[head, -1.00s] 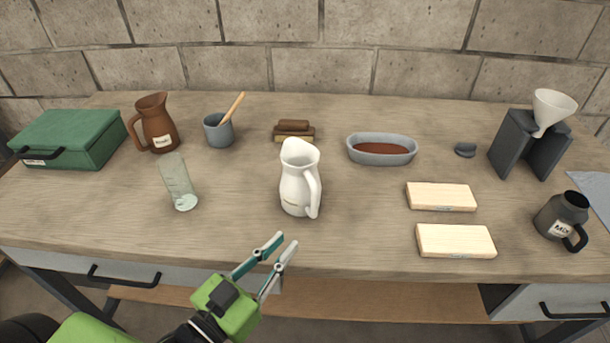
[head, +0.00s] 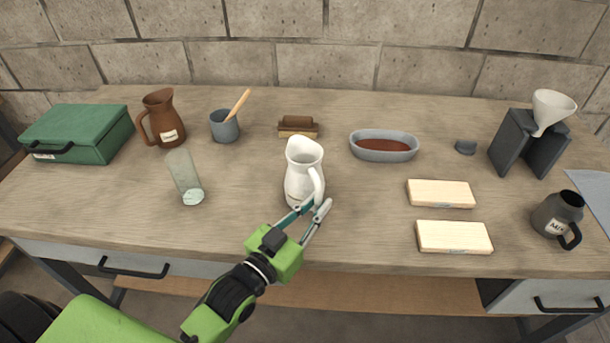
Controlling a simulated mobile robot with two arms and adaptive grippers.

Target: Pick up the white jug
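The white jug (head: 303,168) stands upright on the wooden table, near the middle. Its spout is at the upper left and its handle faces the front right. My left gripper (head: 314,208) reaches in from the front, with its fingertips at the lower front of the jug by the handle. The fingers are apart, and the near finger overlaps the jug's lower part in the picture. I cannot tell whether they touch it. My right gripper is not in the picture.
A clear glass (head: 186,177) stands left of the jug. A brown jug (head: 161,120), a grey cup (head: 225,129) and a grey oval dish (head: 384,146) stand behind. Pale wooden blocks (head: 454,237) lie to the right, near a dark mug (head: 559,216).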

